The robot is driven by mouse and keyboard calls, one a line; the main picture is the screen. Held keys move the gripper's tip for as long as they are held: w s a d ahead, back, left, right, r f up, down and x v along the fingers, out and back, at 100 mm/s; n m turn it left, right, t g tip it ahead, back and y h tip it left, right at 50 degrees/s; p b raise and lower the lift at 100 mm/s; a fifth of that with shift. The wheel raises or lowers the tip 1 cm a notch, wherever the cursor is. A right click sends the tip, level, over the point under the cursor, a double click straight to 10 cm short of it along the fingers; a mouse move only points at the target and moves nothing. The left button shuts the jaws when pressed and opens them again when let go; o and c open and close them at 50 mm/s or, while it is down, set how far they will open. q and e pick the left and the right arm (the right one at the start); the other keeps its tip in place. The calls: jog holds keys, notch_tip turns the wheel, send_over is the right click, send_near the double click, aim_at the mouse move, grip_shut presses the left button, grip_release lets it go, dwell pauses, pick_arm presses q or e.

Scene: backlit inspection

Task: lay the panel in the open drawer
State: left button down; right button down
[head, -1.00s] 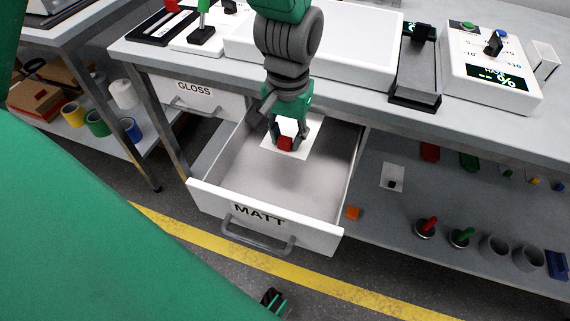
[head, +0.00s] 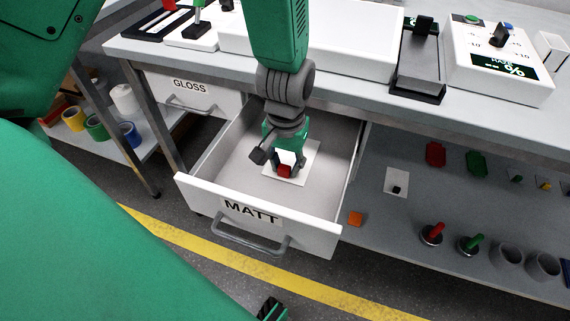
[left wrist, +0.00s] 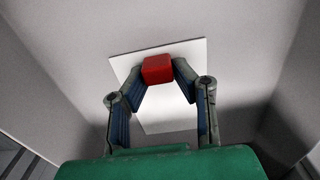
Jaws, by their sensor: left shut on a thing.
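The white panel (head: 304,160) has a red block-shaped grip (head: 285,171). My left gripper (head: 286,168) is shut on the red grip, inside the open drawer marked MATT (head: 190,186). In the left wrist view both fingers (left wrist: 158,72) close on the red grip, with the panel (left wrist: 195,52) beyond them. The panel is low in the drawer, over its floor; I cannot tell whether it touches the floor. At the bottom edge of the head view a dark gripper tip (head: 271,308) shows, probably my right one; its fingers are mostly cut off.
The drawer marked GLOSS (head: 190,89) is shut, left of the open one. The bench top (head: 350,92) carries a white box and a meter (head: 497,62). A lower shelf (head: 400,230) at the right holds small parts. My green arm covers the left.

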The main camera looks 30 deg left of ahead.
pick_arm(q)
jog(key=shift+d, duration=0.2)
jog(key=c, duration=1.6)
grip_release()
jog(key=shift+a+f, duration=0.1)
jog(key=shift+a, duration=0.1)
jog(key=shift+c, duration=0.2)
jog(key=o, duration=0.3)
jog(key=shift+a, duration=0.25)
jog(key=shift+a+f, duration=0.1)
jog(key=shift+a, duration=0.2)
jog(key=shift+d, duration=0.5)
jog(key=shift+d+r, duration=0.1)
jog(key=shift+r, duration=0.15)
notch_tip(320, 180, up, 12)
jog(key=p, duration=0.4)
pick_arm(e)
notch_tip(320, 180, up, 4)
jog(key=shift+r, duration=0.15)
pick_arm(q)
jog(key=shift+a, duration=0.45)
pick_arm(e)
jog(key=shift+a, duration=0.2)
